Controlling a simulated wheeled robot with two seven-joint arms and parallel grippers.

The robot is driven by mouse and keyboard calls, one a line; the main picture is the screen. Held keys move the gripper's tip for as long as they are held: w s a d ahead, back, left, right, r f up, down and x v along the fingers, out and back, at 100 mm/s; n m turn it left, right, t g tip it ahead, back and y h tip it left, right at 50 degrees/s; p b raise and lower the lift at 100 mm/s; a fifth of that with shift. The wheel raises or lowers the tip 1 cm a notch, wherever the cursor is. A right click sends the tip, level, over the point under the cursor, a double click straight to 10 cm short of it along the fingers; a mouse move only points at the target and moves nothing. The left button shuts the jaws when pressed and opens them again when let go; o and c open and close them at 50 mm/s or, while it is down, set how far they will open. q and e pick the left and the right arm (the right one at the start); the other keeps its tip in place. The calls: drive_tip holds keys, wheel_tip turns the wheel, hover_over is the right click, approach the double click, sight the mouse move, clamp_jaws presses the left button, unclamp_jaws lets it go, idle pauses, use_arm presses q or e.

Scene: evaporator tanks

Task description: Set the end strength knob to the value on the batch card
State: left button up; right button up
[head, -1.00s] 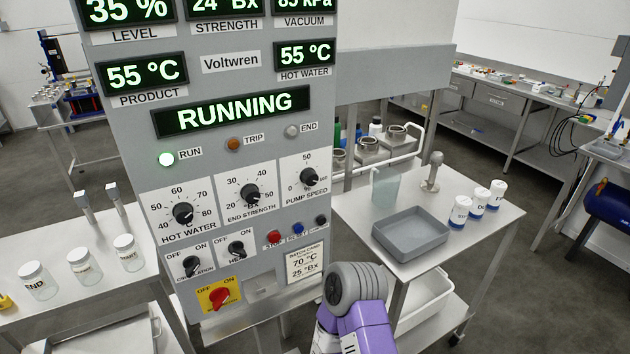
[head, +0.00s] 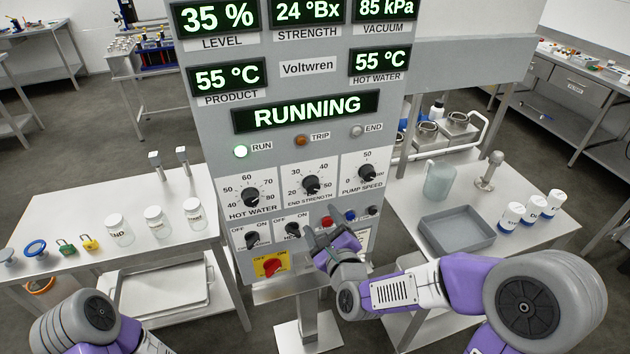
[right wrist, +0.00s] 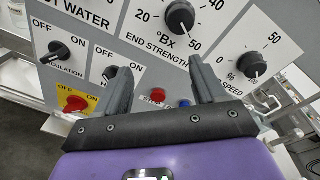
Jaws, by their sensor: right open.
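The end strength knob (head: 311,184) is a black dial on the grey panel, with a scale from 20 to 50 °Bx. In the right wrist view the knob (right wrist: 180,15) is at the top, its white line seeming to point toward 50. My right gripper (head: 322,224) is open and empty in front of the panel, below the knob and apart from it. In the right wrist view its fingers (right wrist: 160,70) are spread below the dial. The batch card (head: 364,239) is mostly hidden behind this gripper; earlier it read 70 °C and 25 °Bx. My left gripper is out of view.
The hot water knob (head: 251,197) and pump speed knob (head: 367,172) flank the dial. Red (head: 327,221) and blue (head: 350,215) buttons and a red rotary switch (head: 271,266) sit lower. A grey tray (head: 456,233) is on the right table.

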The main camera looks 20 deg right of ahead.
sight(314, 190)
drive_tip(key=shift+m+t, duration=0.5)
drive_tip(key=shift+m, duration=0.4)
drive_tip(key=w+r, duration=0.1)
drive_tip(key=w, duration=0.1)
drive_tip(key=w+r+p, duration=0.1)
drive_tip(key=w, duration=0.2)
drive_tip(key=w+r, duration=0.2)
drive_tip(key=shift+w, duration=0.15)
drive_tip(key=shift+c, duration=0.3)
drive_tip(key=c, duration=1)
